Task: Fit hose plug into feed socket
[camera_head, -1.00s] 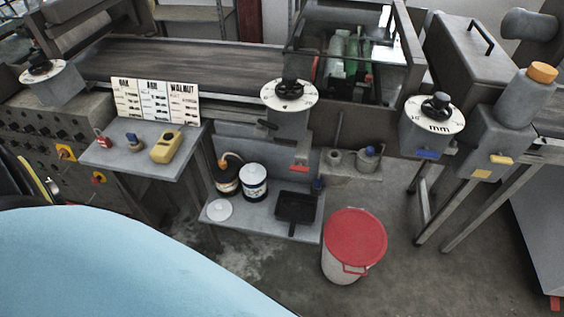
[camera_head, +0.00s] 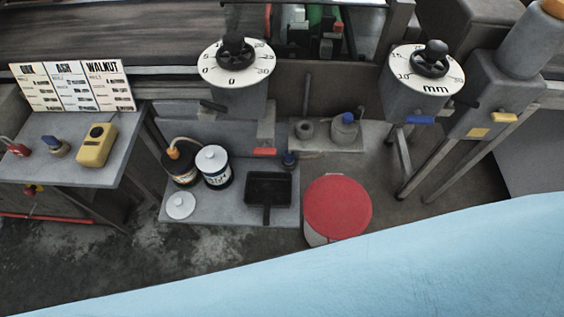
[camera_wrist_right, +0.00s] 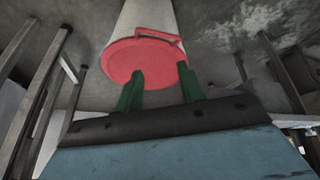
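A pale hose (camera_head: 186,141) with an orange end (camera_head: 173,153) lies at the mouth of the dark can (camera_head: 180,168) on the low shelf; the orange end looks like the plug. A small dark blue fitting (camera_head: 289,160) sits at the right rear of that shelf; I cannot tell if it is the feed socket. My right gripper (camera_wrist_right: 160,86) shows in the right wrist view with its two green fingers apart and nothing between them. The red bin lid lies beyond the fingertips. Neither gripper shows in the head view.
A white-lidded can (camera_head: 212,160), a loose white lid (camera_head: 180,205) and a black tray (camera_head: 267,188) share the low shelf (camera_head: 222,207). The red-lidded bin (camera_head: 338,207) stands right of it. A side table (camera_head: 70,172) holds a yellow device (camera_head: 97,146).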

